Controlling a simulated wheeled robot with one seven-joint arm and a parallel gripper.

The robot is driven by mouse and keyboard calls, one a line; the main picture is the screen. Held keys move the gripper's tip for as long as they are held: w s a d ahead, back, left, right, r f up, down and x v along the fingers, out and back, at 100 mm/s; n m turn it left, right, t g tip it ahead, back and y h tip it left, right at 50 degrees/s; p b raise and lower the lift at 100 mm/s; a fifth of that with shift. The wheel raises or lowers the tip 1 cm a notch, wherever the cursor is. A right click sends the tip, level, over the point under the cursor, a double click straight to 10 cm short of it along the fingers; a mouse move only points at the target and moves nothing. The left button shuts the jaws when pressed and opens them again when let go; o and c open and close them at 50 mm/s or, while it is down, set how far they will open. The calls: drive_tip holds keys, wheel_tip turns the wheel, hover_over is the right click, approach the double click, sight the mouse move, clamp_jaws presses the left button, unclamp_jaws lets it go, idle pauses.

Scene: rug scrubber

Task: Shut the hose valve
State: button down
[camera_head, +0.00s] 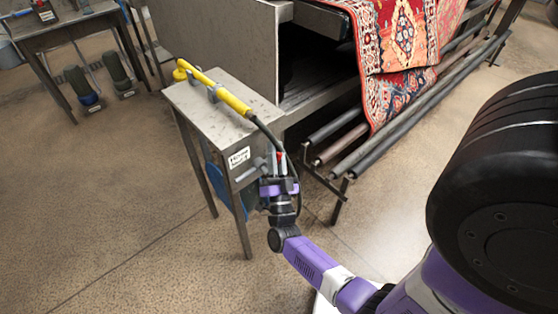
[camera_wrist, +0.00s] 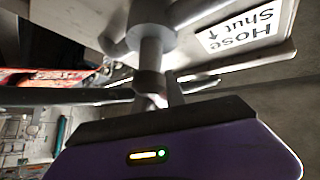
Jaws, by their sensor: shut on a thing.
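The hose valve (camera_wrist: 152,40) is a grey metal fitting with a round body and stem on the end of a small metal table (camera_head: 185,97). A white label (camera_head: 239,157) reading "Hose Shut" with an arrow is beside it; the label (camera_wrist: 243,32) shows upside down in the wrist view. My gripper (camera_head: 279,168) is at the table's right end, shut on what looks like the valve's handle. The exact grip is hidden by the gripper and hose in the head view, and is dark and cluttered in the wrist view.
A yellow wand (camera_head: 222,94) lies on the small table, its black hose (camera_head: 274,138) hanging close by my gripper. A patterned rug (camera_head: 395,60) drapes over a machine with metal rollers (camera_head: 420,105) on the right. The floor (camera_head: 110,200) at front left is clear.

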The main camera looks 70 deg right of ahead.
drive_tip(key=shift+w+a+r+n+t+y+b, duration=0.15)
drive_tip(key=shift+w+a+n+t+y+b, duration=0.25)
drive_tip(key=shift+n+t+y+b, duration=1)
drive_tip(key=shift+w+a+r+n+t+y+b, duration=0.15)
drive_tip(key=shift+a+n+t+b, duration=0.55)
drive_tip(key=shift+n+t, duration=1.65)
drive_tip(key=shift+w+a+r+n+t+y+b, duration=0.15)
drive_tip(key=shift+w+a+n+t+y+b, duration=0.4)
drive_tip(key=shift+n+t+b, duration=1.3)
drive_tip(key=shift+s+n+g+p, duration=0.15)
drive_tip(key=shift+n+g+p, duration=0.45)
drive_tip(key=shift+n+p, duration=0.1)
drive_tip(key=c, duration=1.4)
unclamp_jaws()
drive_tip(key=shift+d+r, duration=0.1)
drive_tip(key=shift+b+v, duration=0.4)
drive_tip(key=shift+v, duration=3.55)
